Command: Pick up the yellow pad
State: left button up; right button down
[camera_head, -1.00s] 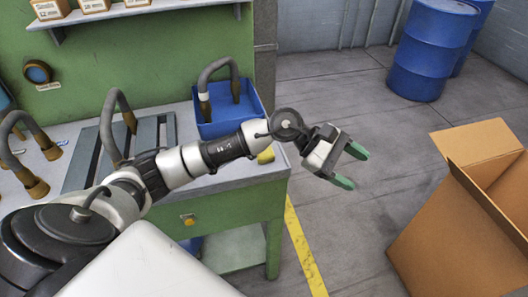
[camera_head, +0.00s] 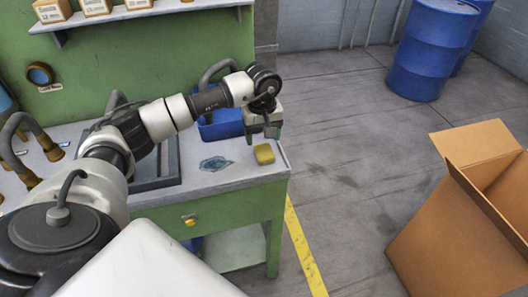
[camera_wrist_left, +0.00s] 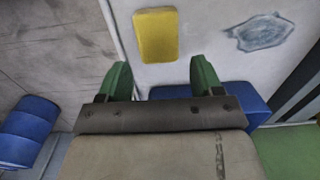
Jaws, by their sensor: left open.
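The yellow pad (camera_head: 264,154) lies flat on the grey worktop near its right edge. In the left wrist view the yellow pad (camera_wrist_left: 156,36) is ahead of the fingertips, roughly between their lines. My left gripper (camera_head: 262,134) is above the worktop, just behind the pad in the head view, and points down. Its green fingers (camera_wrist_left: 158,76) are apart with nothing between them. The pad and the fingers do not touch. My right gripper is not in view.
A bluish stain (camera_head: 216,163) marks the worktop (camera_head: 225,180) left of the pad. A blue bin (camera_head: 222,124) stands behind, partly hidden by my arm. An open cardboard box (camera_head: 455,220) and blue barrels (camera_head: 430,50) are on the floor at right.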

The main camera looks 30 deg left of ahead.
aim_at(263, 148)
pick_arm(q)
jog(key=shift+d+f+p, duration=0.1)
jog(key=shift+f+p, duration=0.25)
jog(key=shift+f, duration=0.1)
notch_tip(263, 148, down, 4)
jog(key=shift+r+p, duration=0.2)
jog(key=shift+p, duration=0.45)
jog(key=shift+f, duration=0.35)
jog(key=shift+c, duration=0.5)
jog(key=c, duration=0.6)
jog(key=shift+r, duration=0.15)
